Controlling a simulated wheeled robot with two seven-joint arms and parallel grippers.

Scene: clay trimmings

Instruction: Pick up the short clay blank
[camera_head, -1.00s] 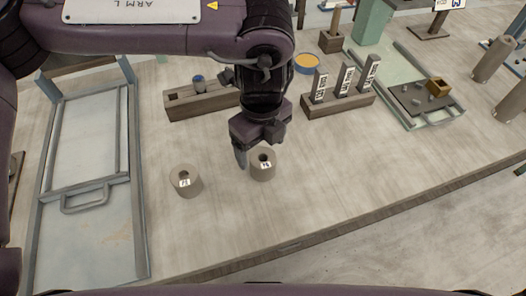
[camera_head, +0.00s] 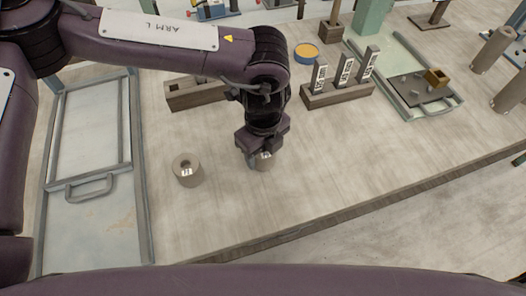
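Two grey-brown clay cylinders with holes in their tops and small white labels stand on the table. The left clay cylinder (camera_head: 187,172) stands free, with its hole showing. The right clay cylinder (camera_head: 265,164) is directly under my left gripper (camera_head: 262,155), which hides its top. A finger reaches down along the left side of that cylinder. The far finger is mostly hidden, so I cannot tell whether the gripper has closed on it. The cylinder appears to rest on the table. The labels are too small to read surely. My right gripper is not in view.
A wooden holder (camera_head: 338,97) with several labelled upright blocks stands behind to the right. A slotted wooden block (camera_head: 196,100) is behind my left gripper. A metal-framed tray (camera_head: 141,200) lies at left. A green tray (camera_head: 395,75) lies at back right. The front table is clear.

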